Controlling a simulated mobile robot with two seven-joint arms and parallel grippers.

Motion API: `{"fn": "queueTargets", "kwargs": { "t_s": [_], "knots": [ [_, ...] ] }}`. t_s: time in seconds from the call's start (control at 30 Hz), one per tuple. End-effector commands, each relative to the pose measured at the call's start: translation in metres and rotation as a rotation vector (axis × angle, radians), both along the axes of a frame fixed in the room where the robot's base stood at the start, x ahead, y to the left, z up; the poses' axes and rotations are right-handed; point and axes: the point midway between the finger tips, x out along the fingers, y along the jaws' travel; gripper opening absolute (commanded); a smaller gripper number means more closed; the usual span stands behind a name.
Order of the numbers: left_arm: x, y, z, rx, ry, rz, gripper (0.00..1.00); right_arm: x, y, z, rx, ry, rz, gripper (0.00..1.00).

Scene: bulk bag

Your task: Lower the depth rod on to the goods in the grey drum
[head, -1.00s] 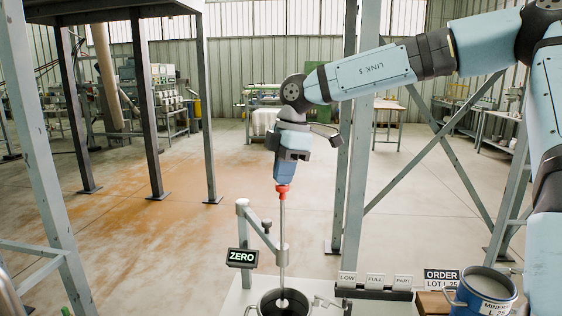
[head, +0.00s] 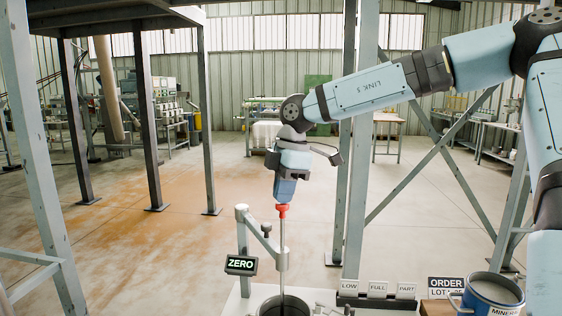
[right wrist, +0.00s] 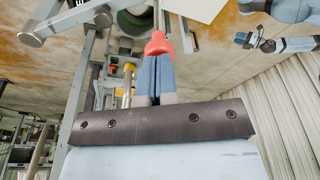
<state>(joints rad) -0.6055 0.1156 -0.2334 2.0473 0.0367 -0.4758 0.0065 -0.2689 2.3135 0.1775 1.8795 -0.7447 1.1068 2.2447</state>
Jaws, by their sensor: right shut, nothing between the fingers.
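The depth rod (head: 283,238) hangs upright in a guide on a grey post, with a red knob (head: 282,211) on top. Its lower end is hidden in the grey drum (head: 275,299), cut off by the bottom edge of the head view. My right gripper (head: 284,200) is shut and empty, pointing down right above the knob. In the right wrist view its blue fingers (right wrist: 156,70) are together, with their tips at the red knob (right wrist: 159,44) and seemingly touching it. The goods in the drum are not visible.
A display (head: 241,264) reading ZERO stands left of the rod. Cards marked LOW (head: 348,286), FULL (head: 377,288) and PART (head: 406,289) stand to the right. A blue pail (head: 492,291) is farther right. A grey frame post (head: 355,180) rises close behind the arm.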

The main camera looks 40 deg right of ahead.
Motion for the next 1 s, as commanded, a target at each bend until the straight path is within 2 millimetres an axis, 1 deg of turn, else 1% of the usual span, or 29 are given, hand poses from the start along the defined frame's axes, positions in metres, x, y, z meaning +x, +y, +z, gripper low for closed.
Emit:
{"fn": "queueTargets", "kwargs": {
  "t_s": [0.03, 0.4, 0.7, 0.73, 1.0],
  "knots": [
    [0.000, 0.000, -0.003, 0.000, -0.002, 0.000, 0.43, 0.000, 0.000, -0.004, 0.000, 0.001, 0.000, 0.00],
    [0.002, 0.000, -0.005, 0.003, -0.017, -0.009, 0.43, 0.000, 0.000, -0.019, 0.000, 0.000, 0.000, 0.00],
    [0.002, 0.000, -0.013, 0.009, -0.020, -0.013, 0.43, 0.000, 0.000, -0.031, -0.001, 0.000, 0.000, 0.00],
    [0.002, 0.000, -0.010, 0.010, -0.020, -0.014, 0.43, 0.000, 0.000, -0.029, -0.001, 0.000, 0.000, 0.00],
    [0.002, -0.001, -0.009, 0.005, -0.020, -0.011, 0.43, 0.000, 0.000, -0.028, 0.000, 0.000, 0.000, 0.00]
  ]
}}
